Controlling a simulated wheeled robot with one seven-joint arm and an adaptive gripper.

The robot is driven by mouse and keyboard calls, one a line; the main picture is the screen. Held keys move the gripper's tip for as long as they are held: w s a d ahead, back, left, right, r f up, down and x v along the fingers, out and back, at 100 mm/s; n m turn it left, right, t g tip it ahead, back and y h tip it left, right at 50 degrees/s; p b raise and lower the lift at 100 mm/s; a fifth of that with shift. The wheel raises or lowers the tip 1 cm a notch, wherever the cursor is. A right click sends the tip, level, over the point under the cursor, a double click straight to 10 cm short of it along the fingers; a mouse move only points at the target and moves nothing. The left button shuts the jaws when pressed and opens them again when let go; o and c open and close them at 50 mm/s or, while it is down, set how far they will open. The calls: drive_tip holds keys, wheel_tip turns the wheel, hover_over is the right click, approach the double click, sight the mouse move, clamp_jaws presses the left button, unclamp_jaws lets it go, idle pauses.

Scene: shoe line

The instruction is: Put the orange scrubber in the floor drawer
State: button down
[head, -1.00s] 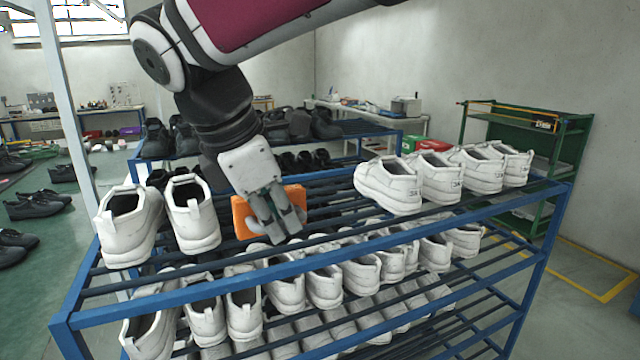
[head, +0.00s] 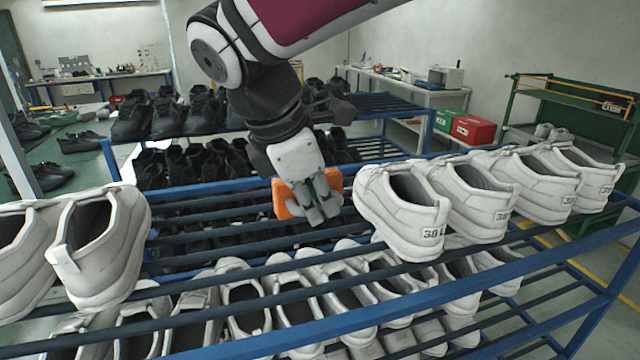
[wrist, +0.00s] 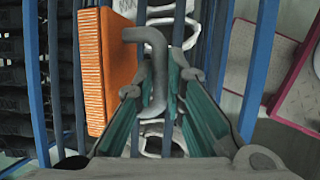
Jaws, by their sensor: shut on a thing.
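The orange scrubber (head: 284,200) is a block with a grey handle. My gripper (head: 322,208) is shut on it and holds it above the upper tier of the blue shoe rack, in the gap between two groups of white shoes. In the wrist view the orange block (wrist: 108,68) is left of my gripper (wrist: 160,88), and the curved grey handle lies between the fingers. The fingers cover part of the scrubber in the head view. I cannot make out the floor drawer in either view.
White shoes stand close on the right (head: 410,215) and left (head: 105,245) of the blue rack (head: 480,268). More fill the tier below. A rack of black shoes (head: 205,110) is behind. A green shelf (head: 572,95) and a red box (head: 474,130) are at the back right.

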sight(326, 249)
wheel_tip(326, 249, down, 6)
drive_tip(key=shift+r, duration=0.15)
idle(0.3)
drive_tip(key=c, duration=1.7)
unclamp_jaws()
drive_tip(key=shift+o, duration=0.2)
drive_tip(key=shift+r, duration=0.1)
